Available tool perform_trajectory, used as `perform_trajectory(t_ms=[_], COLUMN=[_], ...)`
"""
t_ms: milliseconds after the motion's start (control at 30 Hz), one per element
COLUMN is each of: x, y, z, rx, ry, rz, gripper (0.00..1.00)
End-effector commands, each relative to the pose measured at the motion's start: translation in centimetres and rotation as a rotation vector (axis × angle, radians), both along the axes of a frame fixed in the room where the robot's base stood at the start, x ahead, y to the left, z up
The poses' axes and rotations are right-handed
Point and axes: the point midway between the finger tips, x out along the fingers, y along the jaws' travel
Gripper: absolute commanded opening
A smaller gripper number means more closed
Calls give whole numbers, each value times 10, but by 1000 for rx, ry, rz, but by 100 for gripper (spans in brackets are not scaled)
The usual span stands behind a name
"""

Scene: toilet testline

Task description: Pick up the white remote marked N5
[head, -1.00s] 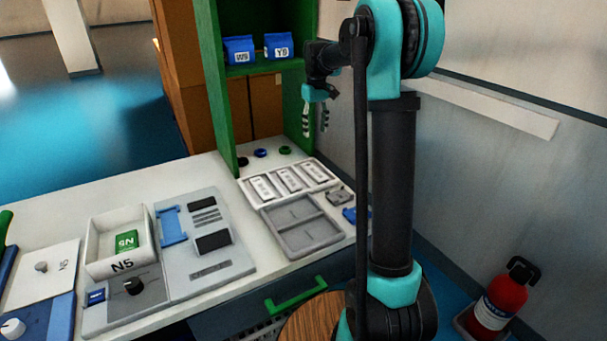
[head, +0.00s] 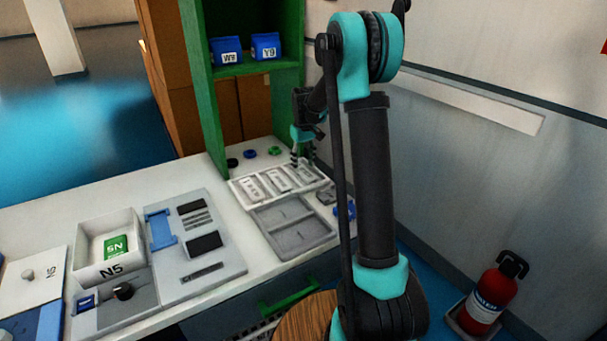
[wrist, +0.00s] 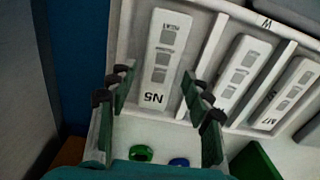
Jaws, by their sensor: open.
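The white remote marked N5 (wrist: 163,62) lies in the leftmost slot of a white tray (wrist: 205,48) in the wrist view, its N5 end toward me. It has grey buttons. My gripper (wrist: 157,82) is open and empty, with one finger on each side of the N5 remote. I cannot tell if the fingers touch it. In the head view my gripper (head: 303,158) is low over the right end of the tray (head: 243,200), and the labels there are too small to read.
Two more white remotes lie beside it, the far one marked M7 (wrist: 284,95). A green button (wrist: 141,153) and a blue button (wrist: 179,162) are near the tray. A green shelf post (head: 205,110) stands close by. A grey empty tray (head: 290,228) lies in front.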

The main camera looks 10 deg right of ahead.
Motion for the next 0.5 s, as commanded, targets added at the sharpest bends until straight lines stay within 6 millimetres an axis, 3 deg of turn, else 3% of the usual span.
perform_trajectory(t_ms=[200, 467, 500], x=[0, 0, 0], y=[0, 0, 0], z=[-23, -25, -25], rx=[0, 0, 0], ry=[0, 0, 0], rz=[0, 0, 0], gripper=[50, 50, 45])
